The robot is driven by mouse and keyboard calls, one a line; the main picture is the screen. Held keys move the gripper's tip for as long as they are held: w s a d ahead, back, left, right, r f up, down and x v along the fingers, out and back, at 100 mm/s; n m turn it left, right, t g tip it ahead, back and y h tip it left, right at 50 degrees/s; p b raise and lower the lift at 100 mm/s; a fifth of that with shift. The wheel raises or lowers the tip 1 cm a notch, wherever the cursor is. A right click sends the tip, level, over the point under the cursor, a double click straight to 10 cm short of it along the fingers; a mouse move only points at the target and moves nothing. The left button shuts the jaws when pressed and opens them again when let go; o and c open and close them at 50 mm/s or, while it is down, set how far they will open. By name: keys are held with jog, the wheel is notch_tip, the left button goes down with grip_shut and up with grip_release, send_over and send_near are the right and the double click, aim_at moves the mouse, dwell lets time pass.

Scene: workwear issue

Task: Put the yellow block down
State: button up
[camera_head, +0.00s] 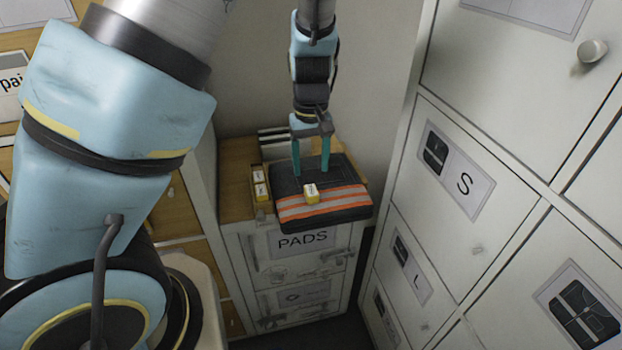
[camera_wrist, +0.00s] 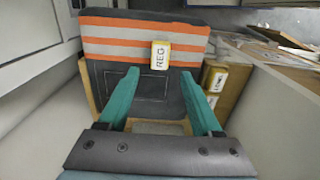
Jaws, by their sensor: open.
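The yellow block (camera_head: 311,194) has a white label and rests on a dark folded garment (camera_head: 345,212) with orange and grey stripes. In the wrist view the block (camera_wrist: 160,55) shows the label "REG" and lies on the striped part of the garment (camera_wrist: 205,16). My gripper (camera_head: 311,172) is open, with its two teal fingers pointing down over the garment's plain dark part, behind the block in the head view. In the wrist view my gripper (camera_wrist: 160,98) has nothing between its fingers, and the block is apart from them, beyond the fingertips.
The garment lies on a low wooden-topped cabinet (camera_head: 237,180) marked "PADS". A small wooden holder (camera_head: 260,196) with similar yellow blocks stands left of the garment. White lockers (camera_head: 470,180) rise close on the right, and a wall stands behind.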

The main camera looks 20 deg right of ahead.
notch_tip(320, 180, up, 6)
jog(key=shift+f, duration=0.2)
dwell(0.4)
